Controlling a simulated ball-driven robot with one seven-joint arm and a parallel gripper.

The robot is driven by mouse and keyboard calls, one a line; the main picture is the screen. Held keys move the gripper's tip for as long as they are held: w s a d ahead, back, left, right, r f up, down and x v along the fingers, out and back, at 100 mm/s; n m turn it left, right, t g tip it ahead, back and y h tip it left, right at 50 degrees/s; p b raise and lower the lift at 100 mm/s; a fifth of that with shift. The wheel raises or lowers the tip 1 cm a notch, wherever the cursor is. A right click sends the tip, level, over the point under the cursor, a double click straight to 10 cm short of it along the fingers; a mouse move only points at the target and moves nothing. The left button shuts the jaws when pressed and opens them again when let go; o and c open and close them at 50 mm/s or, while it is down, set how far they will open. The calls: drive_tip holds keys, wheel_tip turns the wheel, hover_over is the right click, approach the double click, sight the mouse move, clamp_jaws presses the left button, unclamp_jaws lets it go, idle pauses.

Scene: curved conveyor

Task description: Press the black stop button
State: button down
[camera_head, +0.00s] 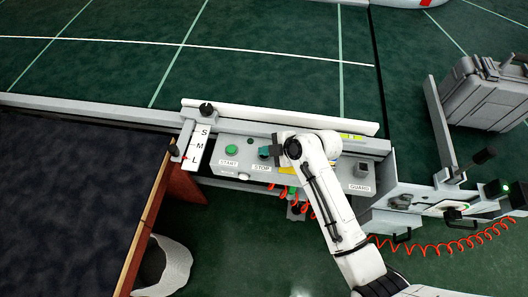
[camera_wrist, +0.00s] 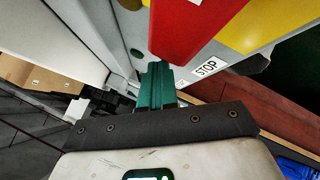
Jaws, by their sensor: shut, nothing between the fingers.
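The control panel (camera_head: 215,158) carries a green START button (camera_head: 231,149) and a STOP label (camera_head: 261,167). My gripper (camera_head: 264,152) is shut and empty, with its dark green fingers over the spot just above the STOP label in the head view. The black stop button cannot be made out there; the fingers seem to cover it. In the wrist view the closed fingers (camera_wrist: 157,82) point at the panel, beside the STOP label (camera_wrist: 208,68). I cannot tell whether the fingertips touch the button.
In the wrist view a red part (camera_wrist: 190,25) and a yellow surface (camera_wrist: 255,22) lie close to the fingers. A lever with an S-M-L scale (camera_head: 197,145) stands left of the panel. A GUARD switch (camera_head: 361,170) is at the right. Red coiled cable (camera_head: 440,250) hangs below.

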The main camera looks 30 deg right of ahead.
drive_tip(key=shift+r, duration=0.15)
drive_tip(key=shift+r+p, duration=0.6)
drive_tip(key=shift+r, duration=0.1)
drive_tip(key=shift+r+p, duration=1.95)
drive_tip(key=shift+r, duration=0.6)
drive_tip(key=shift+f, duration=0.1)
drive_tip(key=shift+s, duration=0.2)
drive_tip(key=s+d+r+m+g+h, duration=0.1)
drive_tip(key=s+d+m+g+h, duration=0.1)
drive_tip(key=s+m, duration=0.6)
drive_tip(key=s+d+r+m+g+h, duration=0.1)
drive_tip(key=s+d+m+g+h, duration=0.2)
drive_tip(key=s+m, duration=0.6)
drive_tip(key=s+d+g, duration=0.1)
drive_tip(key=s+d, duration=0.1)
drive_tip(key=s, duration=0.9)
drive_tip(key=shift+s+d+h+b, duration=0.2)
drive_tip(key=shift+d+h+b, duration=0.1)
drive_tip(key=shift+b, duration=0.1)
